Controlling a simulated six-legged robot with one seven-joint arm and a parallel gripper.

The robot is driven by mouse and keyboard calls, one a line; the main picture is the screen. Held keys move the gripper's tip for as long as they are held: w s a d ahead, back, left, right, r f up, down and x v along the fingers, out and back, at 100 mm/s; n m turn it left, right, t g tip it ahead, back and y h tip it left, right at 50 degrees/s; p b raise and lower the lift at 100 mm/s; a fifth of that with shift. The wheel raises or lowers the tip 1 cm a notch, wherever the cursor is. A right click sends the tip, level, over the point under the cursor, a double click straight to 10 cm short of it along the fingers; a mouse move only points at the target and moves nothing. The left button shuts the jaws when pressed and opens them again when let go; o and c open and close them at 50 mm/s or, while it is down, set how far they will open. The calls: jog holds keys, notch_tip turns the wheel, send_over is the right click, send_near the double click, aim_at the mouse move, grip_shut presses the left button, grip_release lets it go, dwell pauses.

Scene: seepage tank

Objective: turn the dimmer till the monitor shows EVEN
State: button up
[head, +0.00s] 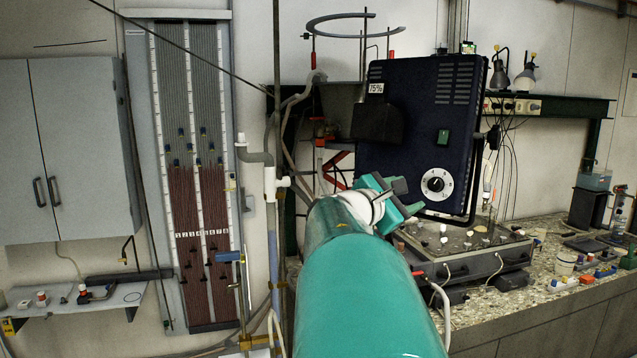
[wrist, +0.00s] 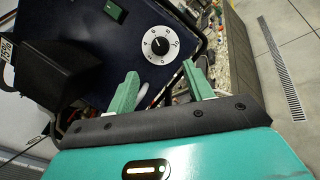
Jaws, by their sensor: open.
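The dimmer is a black knob on a white numbered dial (head: 436,184), low on the right of a dark blue panel (head: 418,110). It also shows in the wrist view as a dial (wrist: 159,45) above my fingers. A small monitor reading "75%" (head: 376,88) sits at the panel's upper left; in the wrist view its label (wrist: 6,50) is cut off at the left edge. My gripper (wrist: 162,90) has its two green fingers spread with nothing between them. They are apart from the knob in that picture. In the head view my arm partly hides the gripper.
A green switch (head: 443,137) sits above the dial. A grey equipment box (head: 470,250) with knobs and cables stands on the speckled counter below the panel. Bottles and small items crowd the counter's right. A pipe (head: 270,185) and tube board stand left of my arm.

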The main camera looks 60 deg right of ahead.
aim_at(433, 185)
jog(key=x, duration=1)
jog(key=shift+s+d, duration=0.15)
jog(key=shift+d, duration=0.15)
jog(key=c, duration=1)
